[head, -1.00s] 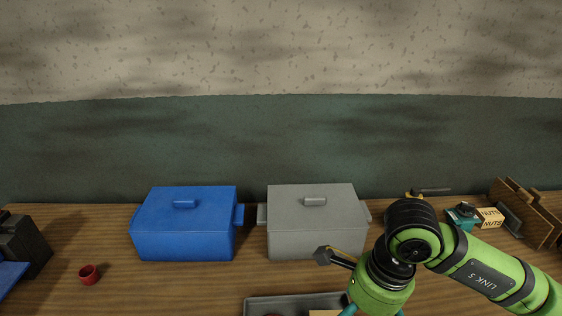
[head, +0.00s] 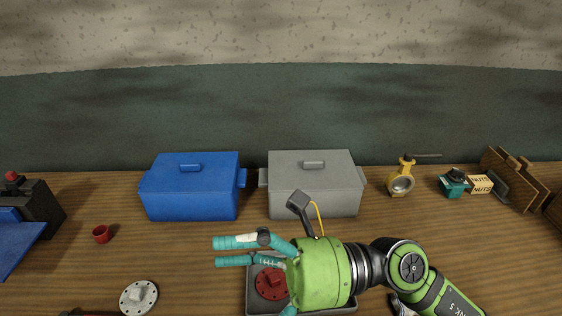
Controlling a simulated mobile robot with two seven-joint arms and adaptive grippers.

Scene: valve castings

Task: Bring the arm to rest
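My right arm comes in from the lower right, with a green wrist and hand. Its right gripper (head: 232,252) points left, above the front of the bench. Two teal fingers stretch out side by side, and part of a third shows low by the hand. The fingers are spread with nothing visible between them. Below the hand is a grey tray (head: 252,308) holding a red flanged part (head: 270,284), both partly hidden by the hand. My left gripper is out of view.
A blue lidded bin (head: 190,195) and a grey lidded bin (head: 315,192) stand at the back. A red cup (head: 102,234) and a grey flange (head: 138,297) are at left. A yellow valve (head: 401,184), a teal part (head: 454,184) and a nuts box (head: 480,184) are at right.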

